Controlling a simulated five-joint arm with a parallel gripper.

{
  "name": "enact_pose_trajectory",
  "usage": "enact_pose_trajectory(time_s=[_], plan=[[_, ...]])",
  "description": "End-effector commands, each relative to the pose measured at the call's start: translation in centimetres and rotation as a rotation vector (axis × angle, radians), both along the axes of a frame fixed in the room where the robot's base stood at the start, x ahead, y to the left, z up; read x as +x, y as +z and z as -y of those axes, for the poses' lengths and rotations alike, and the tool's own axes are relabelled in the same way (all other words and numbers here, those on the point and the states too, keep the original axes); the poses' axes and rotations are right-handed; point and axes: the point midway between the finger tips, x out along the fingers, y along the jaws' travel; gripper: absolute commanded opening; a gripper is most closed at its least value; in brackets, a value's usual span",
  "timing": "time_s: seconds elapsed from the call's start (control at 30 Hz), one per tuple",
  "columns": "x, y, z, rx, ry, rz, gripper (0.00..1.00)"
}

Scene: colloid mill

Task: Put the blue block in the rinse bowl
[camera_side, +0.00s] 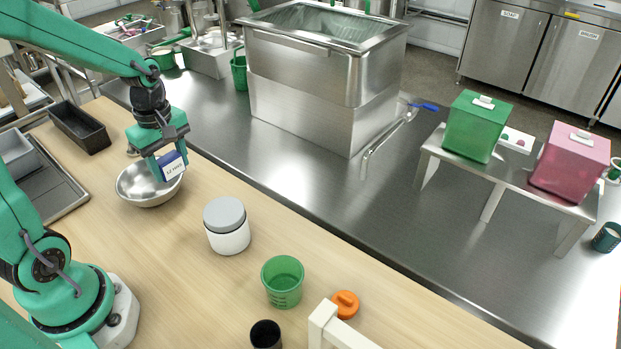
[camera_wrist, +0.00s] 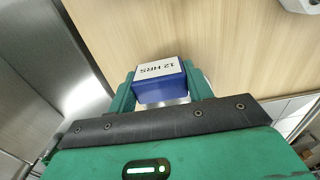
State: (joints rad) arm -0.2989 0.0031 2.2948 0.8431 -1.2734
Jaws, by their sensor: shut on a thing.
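The blue block (camera_wrist: 161,88) has a white label reading "12 HRS" and sits between the two green fingers of my gripper (camera_wrist: 160,92) in the wrist view. In the side view, my gripper (camera_side: 168,165) is shut on the blue block (camera_side: 172,166). The block is over the shiny metal rinse bowl (camera_side: 150,196), in line with its upper right part. Whether the block touches the bowl cannot be told. The bowl stands on the wooden counter.
A white jar with a grey lid (camera_side: 227,226) stands right of the bowl. A green cup (camera_side: 283,281), an orange cap (camera_side: 345,304) and a dark cup (camera_side: 266,335) are nearer the front. A black tray (camera_side: 80,127) lies behind left. Bare wood lies between bowl and jar.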

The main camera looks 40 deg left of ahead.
Motion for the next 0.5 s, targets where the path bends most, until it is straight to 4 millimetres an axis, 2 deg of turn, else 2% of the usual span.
enact_pose_trajectory(time_s=[0.23, 0.5], plan=[[-0.2, -1.1, -1.7, -0.001, 0.003, -0.002, 0.28], [-0.5, -3.5, -5.7, -0.002, 0.005, -0.004, 0.28]])
